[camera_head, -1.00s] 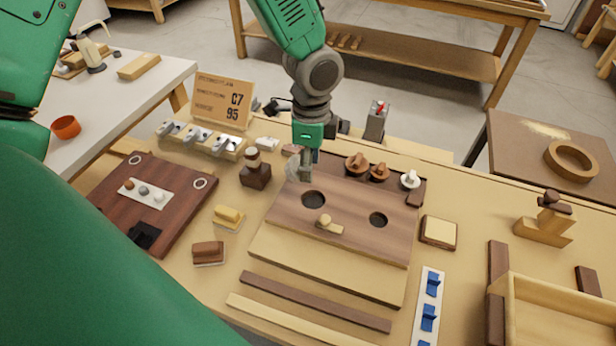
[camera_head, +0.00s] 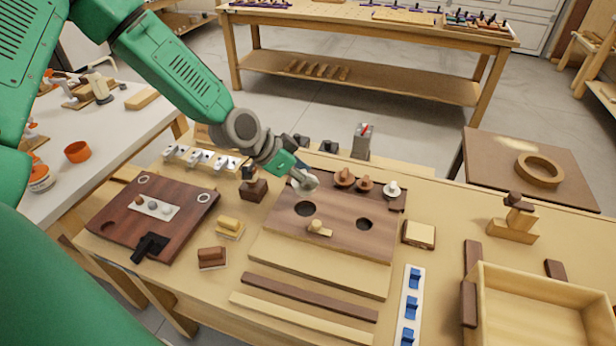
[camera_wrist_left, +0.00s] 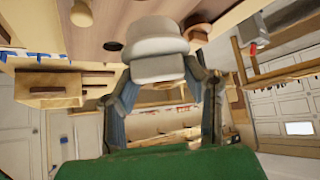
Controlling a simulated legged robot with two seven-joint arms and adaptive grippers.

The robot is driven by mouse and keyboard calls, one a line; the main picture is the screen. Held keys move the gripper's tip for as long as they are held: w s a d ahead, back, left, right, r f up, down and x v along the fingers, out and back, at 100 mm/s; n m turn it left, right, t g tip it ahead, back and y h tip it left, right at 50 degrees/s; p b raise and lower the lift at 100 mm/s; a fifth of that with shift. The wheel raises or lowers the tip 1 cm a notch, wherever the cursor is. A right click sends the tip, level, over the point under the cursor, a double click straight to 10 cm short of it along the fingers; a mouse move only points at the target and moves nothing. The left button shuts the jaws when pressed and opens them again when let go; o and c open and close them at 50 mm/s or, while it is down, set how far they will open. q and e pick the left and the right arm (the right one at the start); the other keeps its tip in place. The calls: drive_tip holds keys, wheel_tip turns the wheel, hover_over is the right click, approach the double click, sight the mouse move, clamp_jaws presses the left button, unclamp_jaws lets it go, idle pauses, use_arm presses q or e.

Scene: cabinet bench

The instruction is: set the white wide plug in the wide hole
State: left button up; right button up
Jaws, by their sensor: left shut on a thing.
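My left gripper (camera_head: 305,181) is over the back left part of the dark brown board (camera_head: 335,210), shut on the white wide plug. The plug (camera_wrist_left: 157,48) is a pale, thick, rounded piece held between the two fingers in the left wrist view. In the head view the gripper mostly hides it. The wide hole (camera_head: 305,209) is the larger dark hole at the board's left, just in front of the gripper. A smaller hole (camera_head: 364,224) is to its right. I cannot tell the gap between plug and board. My right gripper is not in view.
Two orange-brown plugs (camera_head: 344,177) and a small white-topped plug (camera_head: 391,189) stand along the board's back edge. A dark brown block (camera_head: 254,190) stands left of the board. An open wooden tray (camera_head: 540,280) is at right.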

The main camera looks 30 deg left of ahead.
use_arm(q)
drive_tip(key=shift+d+f+b, duration=0.25)
drive_tip(key=shift+f+b, duration=0.6)
drive_tip(key=shift+f, duration=0.25)
drive_tip(key=f+b, duration=0.3)
drive_tip(key=shift+a+f, duration=0.25)
drive_tip(key=shift+f, duration=0.2)
drive_tip(key=shift+d, duration=0.1)
drive_tip(key=shift+f+b, duration=0.6)
drive_tip(key=shift+f, duration=0.3)
idle(1.1)
drive_tip(key=o, duration=1.7)
drive_tip(key=shift+r, duration=0.1)
